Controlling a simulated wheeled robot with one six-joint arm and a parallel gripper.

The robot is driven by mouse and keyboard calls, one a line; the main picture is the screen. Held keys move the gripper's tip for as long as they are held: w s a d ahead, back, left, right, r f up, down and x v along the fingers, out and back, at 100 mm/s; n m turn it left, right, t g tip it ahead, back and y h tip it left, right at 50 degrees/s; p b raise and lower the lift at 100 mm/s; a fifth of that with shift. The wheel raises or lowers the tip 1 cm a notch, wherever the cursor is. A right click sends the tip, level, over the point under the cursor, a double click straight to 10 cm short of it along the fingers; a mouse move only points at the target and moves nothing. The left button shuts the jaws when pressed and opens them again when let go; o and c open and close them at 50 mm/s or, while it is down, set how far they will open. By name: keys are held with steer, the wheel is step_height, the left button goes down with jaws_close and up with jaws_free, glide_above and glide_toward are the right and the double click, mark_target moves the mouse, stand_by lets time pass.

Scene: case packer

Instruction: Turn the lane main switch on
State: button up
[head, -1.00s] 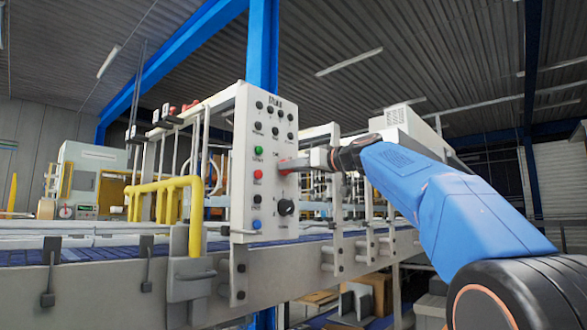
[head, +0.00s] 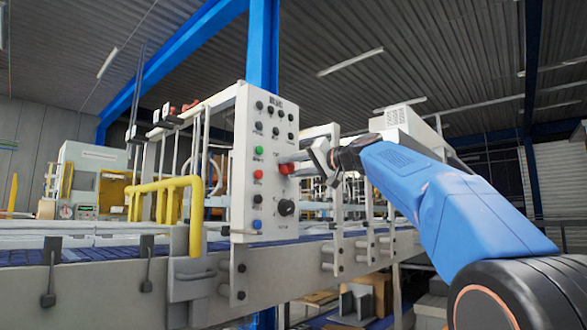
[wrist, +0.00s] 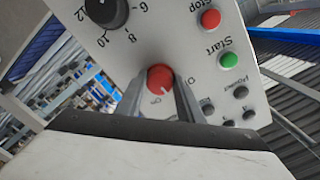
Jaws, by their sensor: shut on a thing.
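The lane main switch is a red rotary knob (head: 287,169) on the right side of the light grey control panel (head: 240,190). In the wrist view the red knob (wrist: 159,77) sits between the two fingers of my gripper (wrist: 158,92), which is shut on it. A pale mark shows on the knob's face, with small lettering beside it, partly hidden and too small to read surely. In the head view my gripper (head: 316,160) reaches the knob from the right and looks tilted.
The panel also carries a green Start button (wrist: 228,60), a red Stop button (wrist: 210,18) and a black numbered dial (wrist: 105,10) close to my fingers. A yellow rail (head: 165,188) stands left of the panel. The conveyor (head: 100,255) runs below.

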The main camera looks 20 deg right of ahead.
steer(key=m, duration=0.4)
steer(key=shift+m, duration=0.3)
steer(key=m, duration=0.4)
steer(key=shift+m, duration=0.4)
steer(key=o, duration=1.1)
steer(key=shift+c, duration=0.2)
steer(key=v, duration=1.7)
steer(key=shift+s, duration=0.2)
steer(key=shift+d+r, duration=0.1)
